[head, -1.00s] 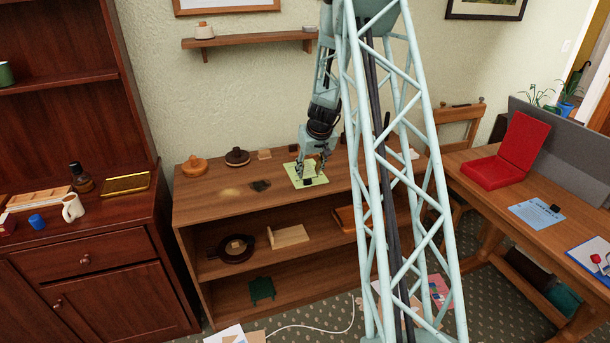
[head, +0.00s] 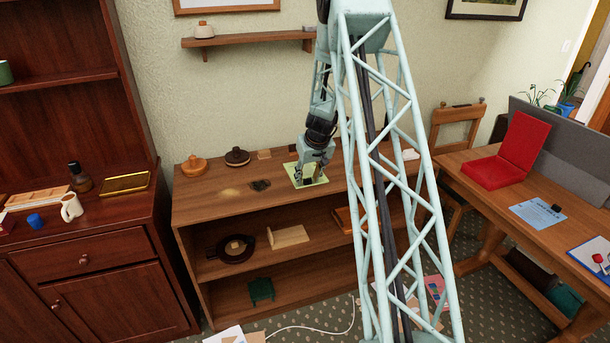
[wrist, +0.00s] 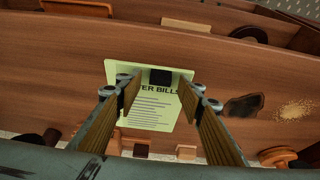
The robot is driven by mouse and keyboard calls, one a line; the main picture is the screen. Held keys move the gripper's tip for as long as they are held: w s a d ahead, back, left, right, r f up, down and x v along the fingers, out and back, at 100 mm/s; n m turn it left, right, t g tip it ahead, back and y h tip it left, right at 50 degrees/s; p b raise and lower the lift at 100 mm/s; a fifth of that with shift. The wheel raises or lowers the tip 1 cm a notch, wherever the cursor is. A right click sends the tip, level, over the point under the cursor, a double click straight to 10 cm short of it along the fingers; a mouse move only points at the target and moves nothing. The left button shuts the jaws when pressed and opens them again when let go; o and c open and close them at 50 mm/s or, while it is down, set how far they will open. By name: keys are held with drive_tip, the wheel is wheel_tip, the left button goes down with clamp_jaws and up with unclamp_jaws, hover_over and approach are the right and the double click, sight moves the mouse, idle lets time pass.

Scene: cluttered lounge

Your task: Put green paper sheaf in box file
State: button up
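The green paper sheaf (head: 318,181) lies flat on top of the low wooden shelf unit. In the wrist view the pale green sheaf (wrist: 150,115) shows printed lines, a heading ending in "ER BILLS" and a black clip (wrist: 160,76) at its edge. My gripper (head: 308,180) is just above the sheaf, pointing down. In the wrist view my gripper (wrist: 160,108) is open, its two fingers apart with the sheaf and clip between and beyond them. A red box file (head: 490,172) stands with its lid up on the desk at the right.
A blue paper sheet (head: 538,213) with a black clip and a clipboard (head: 592,256) lie on the desk. Dark and orange round items (head: 194,166) and a dark stain (head: 260,185) are left of the sheaf. A chair (head: 455,130) stands behind the desk.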

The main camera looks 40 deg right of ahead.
drive_tip(key=shift+c, duration=0.7)
drive_tip(key=c, duration=0.9)
drive_tip(key=shift+r, duration=0.2)
drive_tip(key=shift+r+p, duration=0.6)
drive_tip(key=shift+r, duration=1.1)
drive_tip(key=shift+s+a+b, duration=0.15)
drive_tip(key=shift+s+a, duration=0.15)
drive_tip(key=shift+s, duration=0.2)
drive_tip(key=shift+s+a+b, duration=0.15)
drive_tip(key=shift+s+a, duration=0.1)
drive_tip(key=shift+s, duration=0.2)
drive_tip(key=s+a+b, duration=0.1)
drive_tip(key=s+a, duration=0.1)
drive_tip(key=s, duration=0.2)
drive_tip(key=s+a+b, duration=0.2)
drive_tip(key=s+a, duration=0.1)
drive_tip(key=s, duration=0.1)
drive_tip(key=s+a+r+b, duration=0.1)
drive_tip(key=s+a+b, duration=0.1)
drive_tip(key=s, duration=0.1)
drive_tip(key=shift+s+a+r, duration=0.1)
drive_tip(key=shift+s+a, duration=0.05)
drive_tip(key=shift+s, duration=0.25)
